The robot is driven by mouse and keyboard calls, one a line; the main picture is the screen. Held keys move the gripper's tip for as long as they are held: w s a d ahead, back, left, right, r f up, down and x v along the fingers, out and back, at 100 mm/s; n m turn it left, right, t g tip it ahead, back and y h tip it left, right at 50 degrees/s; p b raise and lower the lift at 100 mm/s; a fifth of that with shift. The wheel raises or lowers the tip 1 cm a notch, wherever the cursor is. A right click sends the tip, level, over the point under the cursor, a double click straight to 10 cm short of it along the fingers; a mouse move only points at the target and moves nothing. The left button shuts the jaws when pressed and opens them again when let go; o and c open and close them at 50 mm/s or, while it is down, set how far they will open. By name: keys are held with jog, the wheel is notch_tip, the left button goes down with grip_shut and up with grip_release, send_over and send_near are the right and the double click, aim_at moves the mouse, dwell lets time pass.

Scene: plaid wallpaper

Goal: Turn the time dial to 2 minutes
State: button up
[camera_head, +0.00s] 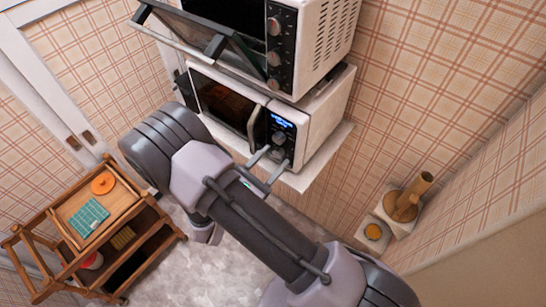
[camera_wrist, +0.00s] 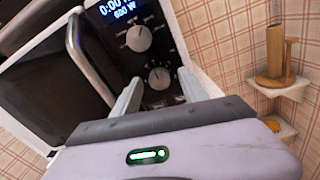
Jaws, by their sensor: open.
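The white microwave (camera_head: 322,118) sits on a shelf, its black control panel facing my gripper (camera_head: 270,161). In the wrist view its lit blue display (camera_wrist: 118,8) shows "0:00", partly cut off, above "600 W". Below it are an upper dial (camera_wrist: 139,38) and a lower dial (camera_wrist: 159,78), both silver and round. The labels are too small to read, so I cannot tell which dial sets time. My gripper, seen in the wrist view (camera_wrist: 160,75), is open. Its two fingers are on either side of the lower dial; contact is unclear.
A toaster oven (camera_head: 310,35) with its glass door (camera_head: 205,38) hanging open stands above the microwave. The microwave door handle (camera_wrist: 88,58) is left of the dials. A wooden cart (camera_head: 125,205) stands at lower left. Small wall shelves (camera_head: 400,222) are at right.

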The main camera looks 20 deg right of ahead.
jog(key=shift+w+d, duration=0.2)
jog(key=shift+c, duration=0.2)
grip_shut()
